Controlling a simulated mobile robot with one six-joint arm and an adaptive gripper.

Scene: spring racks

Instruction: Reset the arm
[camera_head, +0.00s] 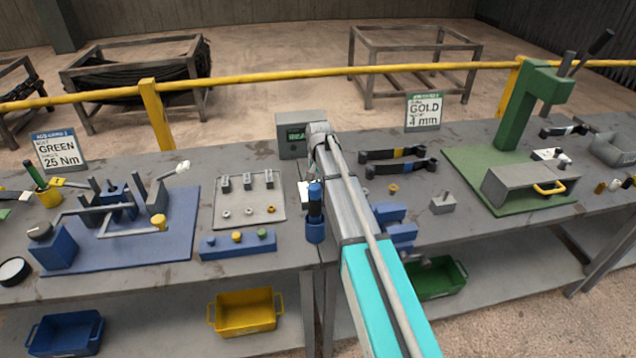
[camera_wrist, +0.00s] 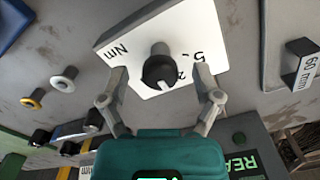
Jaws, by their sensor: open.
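My gripper (camera_wrist: 160,76) is open in the wrist view. Its two fingers stand on either side of a black dial knob (camera_wrist: 158,70), with a gap on both sides. The knob sits on a white dial plate (camera_wrist: 180,50) with "Nm" and number marks. In the head view my arm reaches forward over the bench, and its far end is beside a grey box with a green display (camera_head: 291,133). My fingers are hidden there behind my arm. The display shows in part in the wrist view (camera_wrist: 241,163).
The left bench holds a blue fixture mat (camera_head: 165,250), a grey plate with small parts (camera_head: 233,218) and a blue button strip (camera_head: 236,246). On the right are a green press (camera_head: 515,110) and torque tools (camera_head: 395,153). A yellow rail (camera_head: 270,75) runs behind.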

